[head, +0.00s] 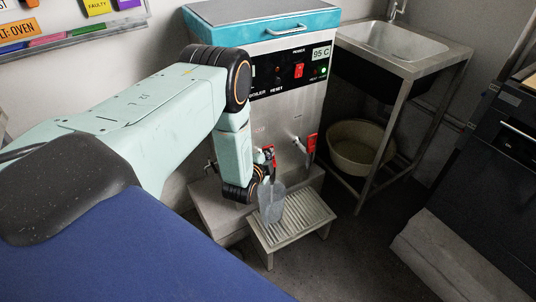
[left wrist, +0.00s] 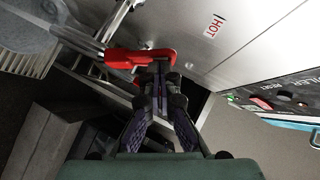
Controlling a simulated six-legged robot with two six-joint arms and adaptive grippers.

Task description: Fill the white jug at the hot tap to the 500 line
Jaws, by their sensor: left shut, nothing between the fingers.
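A pale, see-through jug (head: 271,203) stands upright on the slatted stand (head: 300,222) below the left tap of the boiler (head: 285,110). Its grey side also shows at the upper left of the left wrist view (left wrist: 28,38). I cannot make out its lines or water level. The left tap has a red lever (head: 269,153), large in the left wrist view (left wrist: 135,56) near a red HOT label (left wrist: 214,25). My left gripper (left wrist: 159,70) is shut and empty, its fingertips at the lever's end; I cannot tell whether they touch. My right gripper is not in view.
A second red-levered tap (head: 311,143) is to the right. The boiler display (head: 321,53) reads 95 C. A metal sink (head: 395,42) stands at the right, with a beige basin (head: 357,146) beneath it. A dark cabinet (head: 490,150) stands far right. The floor between is clear.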

